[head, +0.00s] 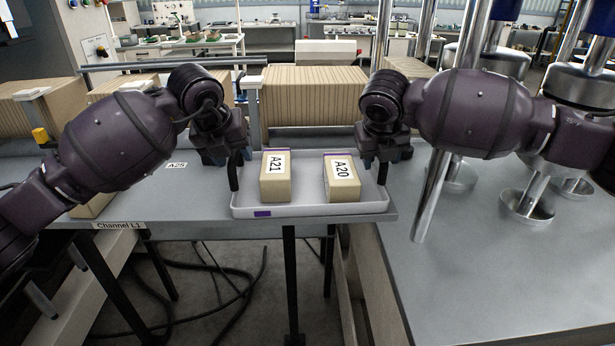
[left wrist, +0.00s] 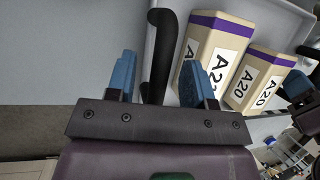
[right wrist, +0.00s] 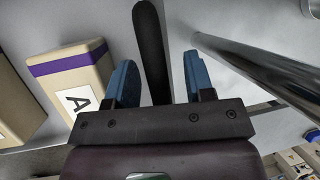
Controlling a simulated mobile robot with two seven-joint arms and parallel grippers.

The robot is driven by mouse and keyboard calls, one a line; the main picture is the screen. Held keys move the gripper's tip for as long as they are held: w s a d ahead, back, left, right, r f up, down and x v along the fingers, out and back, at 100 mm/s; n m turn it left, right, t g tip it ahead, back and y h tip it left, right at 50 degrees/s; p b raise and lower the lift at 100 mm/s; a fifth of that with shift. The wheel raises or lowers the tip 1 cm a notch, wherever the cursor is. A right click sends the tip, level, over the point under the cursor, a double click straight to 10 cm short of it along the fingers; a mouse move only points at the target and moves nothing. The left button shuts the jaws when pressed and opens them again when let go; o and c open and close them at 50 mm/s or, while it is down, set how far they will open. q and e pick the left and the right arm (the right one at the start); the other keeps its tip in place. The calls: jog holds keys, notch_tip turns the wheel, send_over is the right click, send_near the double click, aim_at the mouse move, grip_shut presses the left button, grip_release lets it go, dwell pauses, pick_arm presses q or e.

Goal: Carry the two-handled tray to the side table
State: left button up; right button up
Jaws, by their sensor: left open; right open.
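The pale grey tray (head: 305,209) sits on the grey bench and holds two tan boxes, one labelled A21 (head: 275,185) and one labelled A20 (head: 343,185). My left gripper (head: 236,165) is at the tray's left end. In the left wrist view its blue fingers (left wrist: 162,78) are open, one on each side of the black left handle (left wrist: 158,55). My right gripper (head: 379,165) is at the right end. In the right wrist view its blue fingers (right wrist: 158,80) are open on either side of the black right handle (right wrist: 150,45). Finger contact cannot be told.
Metal posts (head: 433,185) stand on the grey surface (head: 470,250) close to the right of the tray. Stacked brown cardboard (head: 312,95) stands behind the tray. The bench (head: 195,195) is mostly clear to the left, near label A25 (head: 177,165). Cables (head: 225,290) lie on the floor below.

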pick_arm(q)
jog(key=shift+w+d+f, duration=0.1)
jog(key=shift+w+f, duration=0.05)
jog(key=shift+f, duration=0.25)
pick_arm(e)
jog(key=shift+w+f, duration=0.15)
jog(key=shift+f, duration=0.3)
pick_arm(q)
grip_shut()
pick_arm(e)
grip_shut()
jog(key=shift+r, duration=0.1)
